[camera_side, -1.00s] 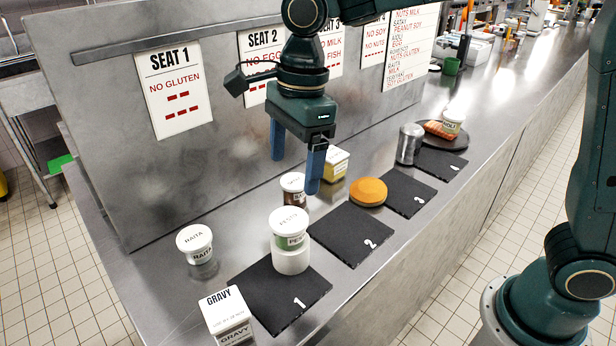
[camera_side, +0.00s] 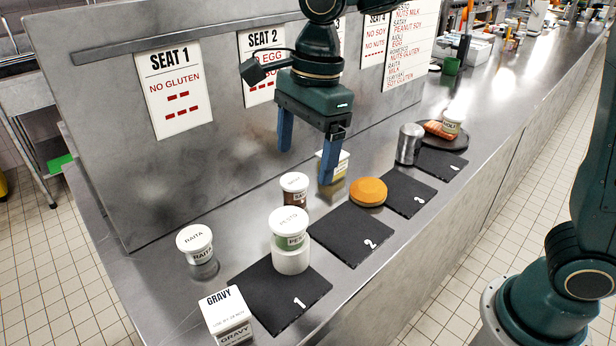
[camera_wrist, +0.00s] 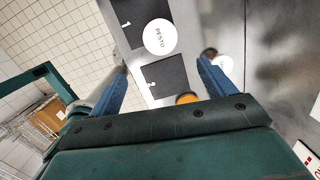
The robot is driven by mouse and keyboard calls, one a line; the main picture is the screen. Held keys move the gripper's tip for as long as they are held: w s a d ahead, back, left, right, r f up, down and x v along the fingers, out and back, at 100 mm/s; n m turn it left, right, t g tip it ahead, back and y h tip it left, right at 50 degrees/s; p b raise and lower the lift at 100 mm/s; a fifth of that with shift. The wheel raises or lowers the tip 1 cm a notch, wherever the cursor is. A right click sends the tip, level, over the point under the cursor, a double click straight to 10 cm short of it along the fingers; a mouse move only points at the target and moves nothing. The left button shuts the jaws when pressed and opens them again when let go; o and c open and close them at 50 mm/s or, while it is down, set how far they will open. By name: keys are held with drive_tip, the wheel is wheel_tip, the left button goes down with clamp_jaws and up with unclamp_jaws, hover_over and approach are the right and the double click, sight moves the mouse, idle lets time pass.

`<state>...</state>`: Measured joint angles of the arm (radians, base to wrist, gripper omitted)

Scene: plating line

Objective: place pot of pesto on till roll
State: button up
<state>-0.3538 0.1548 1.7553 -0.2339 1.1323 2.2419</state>
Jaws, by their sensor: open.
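The pot of pesto (camera_side: 290,228), white-lidded with a green label, stands upright on the till roll (camera_side: 291,260), a white cylinder on slate 1. In the wrist view the pesto lid (camera_wrist: 160,37) shows from above and hides the roll. My gripper (camera_side: 305,165) is open and empty, above and behind the pot, clear of it. Its blue fingers also show wide apart in the wrist view (camera_wrist: 160,80).
The gravy box (camera_side: 226,312) and raita pot (camera_side: 196,243) stand left of slate 1 (camera_side: 268,300). The satay pot (camera_side: 295,186), a yellow-labelled pot (camera_side: 333,164) and an orange disc (camera_side: 368,191) stand behind. Slate 2 (camera_side: 350,236) is bare. The seat board rises behind.

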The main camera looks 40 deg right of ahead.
drive_tip(key=s+d+n+t+h, duration=0.1)
drive_tip(key=s+d+n+t, duration=0.4)
drive_tip(key=s+d+n, duration=1.2)
drive_tip(key=shift+s+n, duration=1.05)
drive_tip(key=shift+n, duration=0.05)
